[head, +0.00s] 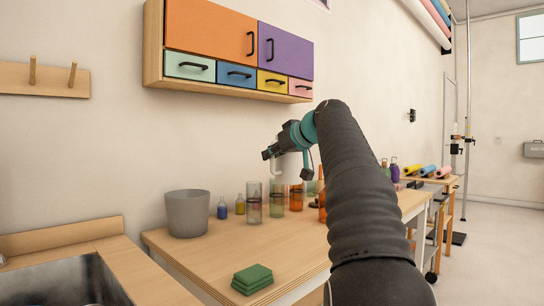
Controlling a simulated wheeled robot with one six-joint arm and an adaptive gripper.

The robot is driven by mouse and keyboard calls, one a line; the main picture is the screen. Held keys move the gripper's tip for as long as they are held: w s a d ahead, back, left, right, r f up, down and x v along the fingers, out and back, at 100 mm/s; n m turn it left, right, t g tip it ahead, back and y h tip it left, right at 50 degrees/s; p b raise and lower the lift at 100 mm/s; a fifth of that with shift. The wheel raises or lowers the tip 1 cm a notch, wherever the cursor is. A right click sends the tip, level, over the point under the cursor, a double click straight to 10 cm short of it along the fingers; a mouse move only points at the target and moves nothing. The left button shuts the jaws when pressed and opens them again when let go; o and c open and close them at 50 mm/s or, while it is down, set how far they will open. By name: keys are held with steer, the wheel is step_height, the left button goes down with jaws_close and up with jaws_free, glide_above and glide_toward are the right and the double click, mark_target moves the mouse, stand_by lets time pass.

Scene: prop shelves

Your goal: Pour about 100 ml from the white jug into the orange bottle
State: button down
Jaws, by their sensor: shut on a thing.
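My gripper (283,147) is raised above the table, at the end of my arm, small and partly hidden by its own wrist. An orange bottle (322,201) stands on the table, mostly hidden behind my arm. It is below and to the right of the gripper, apart from it.
The wooden table (205,251) holds a grey bin (187,213), blue (222,209) and yellow (240,206) bottles, tinted glass cylinders (254,203), an orange vessel (296,198) and green sponges (252,277). A wall cabinet (210,28) hangs above.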

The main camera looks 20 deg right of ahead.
stand_by(0.3)
step_height(320, 180, down, 18)
steer(key=shift+r+b, duration=0.1)
steer(key=shift+b, duration=0.7)
stand_by(0.4)
